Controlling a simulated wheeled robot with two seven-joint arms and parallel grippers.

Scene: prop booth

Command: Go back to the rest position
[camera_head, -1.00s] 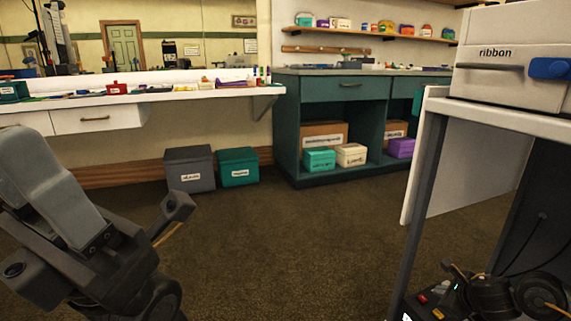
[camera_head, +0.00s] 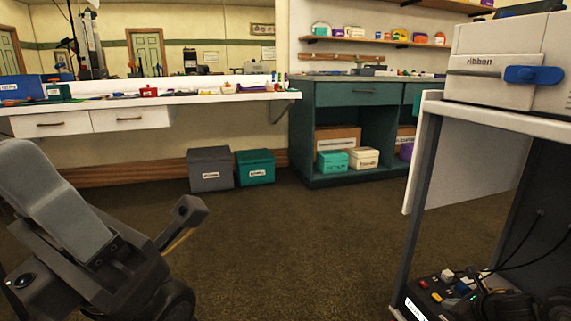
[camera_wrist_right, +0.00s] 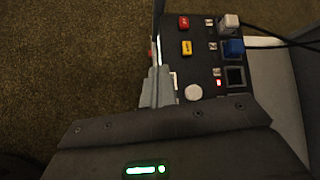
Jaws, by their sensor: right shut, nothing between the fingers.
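My left arm (camera_head: 90,240) comes in from the left in the head view, bent, with a link end over the carpet; its gripper does not show. Part of my dark right arm (camera_head: 515,304) is at the bottom right corner of the head view, by the stand. In the right wrist view my right gripper (camera_wrist_right: 158,86) has its grey fingers together and empty. They appear beside the left edge of a black button panel (camera_wrist_right: 205,60); whether they touch it I cannot tell.
A white-topped stand (camera_head: 480,118) with a ribbon machine (camera_head: 500,60) is close on the right. The button panel (camera_head: 425,301) is low inside it. A white counter (camera_head: 150,98), grey bin (camera_head: 211,170), teal bin (camera_head: 255,168) and green cabinet (camera_head: 308,130) line the back. Carpet between is clear.

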